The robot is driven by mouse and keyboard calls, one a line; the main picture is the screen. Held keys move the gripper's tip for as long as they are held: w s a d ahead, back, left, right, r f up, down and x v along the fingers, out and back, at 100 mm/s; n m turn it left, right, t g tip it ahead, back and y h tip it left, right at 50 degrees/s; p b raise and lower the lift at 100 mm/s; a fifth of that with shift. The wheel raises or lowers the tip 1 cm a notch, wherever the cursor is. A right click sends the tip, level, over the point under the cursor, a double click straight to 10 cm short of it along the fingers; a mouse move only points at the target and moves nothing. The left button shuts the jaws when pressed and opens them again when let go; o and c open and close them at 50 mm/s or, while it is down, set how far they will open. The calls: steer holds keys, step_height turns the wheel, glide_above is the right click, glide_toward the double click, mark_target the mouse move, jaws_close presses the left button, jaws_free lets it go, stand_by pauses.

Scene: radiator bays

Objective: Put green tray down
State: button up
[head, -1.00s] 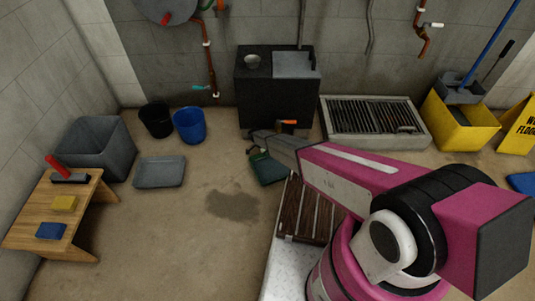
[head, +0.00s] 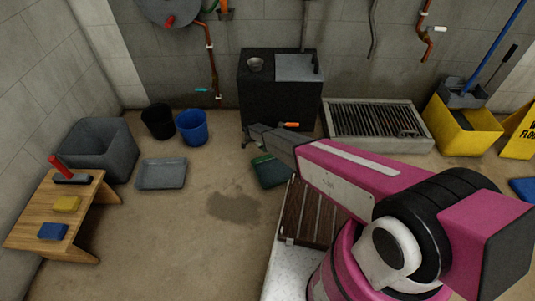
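The green tray (head: 269,173) lies on the floor in the middle of the head view, left of the brown slatted rack. Its right side is partly hidden by my arm. My gripper (head: 247,138) is above and behind the tray in the picture, in front of the black cabinet. It looks apart from the tray and empty. Its grey fingers are small and dark here, but they look spread.
A grey tray (head: 161,174), black bucket (head: 158,121), blue bucket (head: 193,127) and grey tub (head: 96,150) stand left. The black cabinet (head: 279,98) is behind, the floor grate (head: 376,124) to its right. Floor around the damp patch (head: 233,208) is clear.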

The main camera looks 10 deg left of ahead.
steer(key=shift+v, duration=2.05)
